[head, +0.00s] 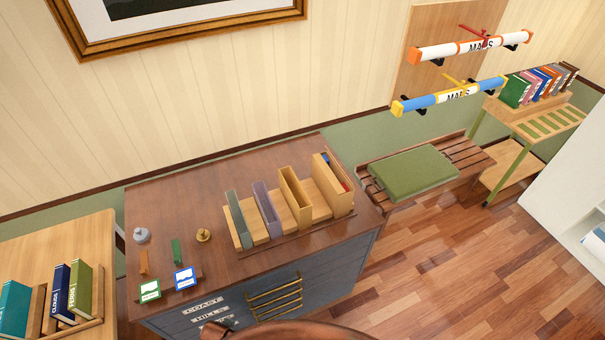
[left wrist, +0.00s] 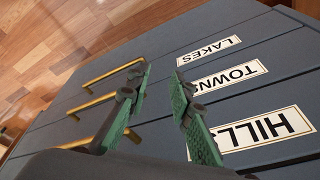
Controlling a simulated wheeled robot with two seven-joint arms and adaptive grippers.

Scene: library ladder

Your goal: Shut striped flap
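A panel with green and wood-coloured stripes (head: 550,122) lies about level on top of the green-legged trolley at the right of the head view, in front of its row of books. It is the only clearly striped flap-like part I see; a hinge is too small to tell. My left gripper (left wrist: 160,73) is open and empty in the left wrist view, its green-padded fingers apart in front of the grey drawer fronts. It is far from the striped panel. My right gripper is not in view.
A grey drawer cabinet (head: 180,322) with brass handles bears book holders. A slatted bench (head: 472,155) with a green cushion (head: 412,173) stands between cabinet and trolley. Map tubes (head: 470,47) hang above. A white unit (head: 565,195) stands right. The wooden floor (head: 440,270) is clear.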

